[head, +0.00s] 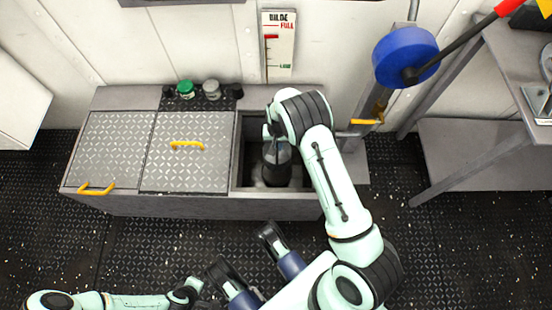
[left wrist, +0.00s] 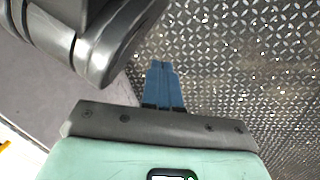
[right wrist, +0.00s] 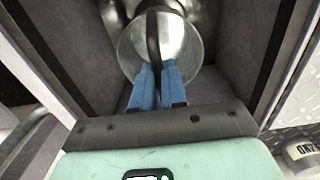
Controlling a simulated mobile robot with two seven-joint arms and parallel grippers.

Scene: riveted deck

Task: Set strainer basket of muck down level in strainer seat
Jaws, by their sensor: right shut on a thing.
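The strainer basket (right wrist: 128,50) is a round, pale, see-through-looking vessel with a dark hoop handle (right wrist: 153,35). In the head view it appears as a dark round shape (head: 277,168) inside the open well (head: 238,160). My right gripper (right wrist: 157,75) is shut on the handle, with the basket beyond its blue fingertips. It reaches down into the well in the head view (head: 270,138). The strainer seat is hidden under the basket, so I cannot tell whether they touch. My left gripper (left wrist: 163,72) is shut and empty above the deck.
Closed tread-plate lids (head: 108,150) with yellow handles cover the bench left of the well. A blue round float (head: 405,56) hangs right of my arm. A grey table (head: 490,150) stands farther right.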

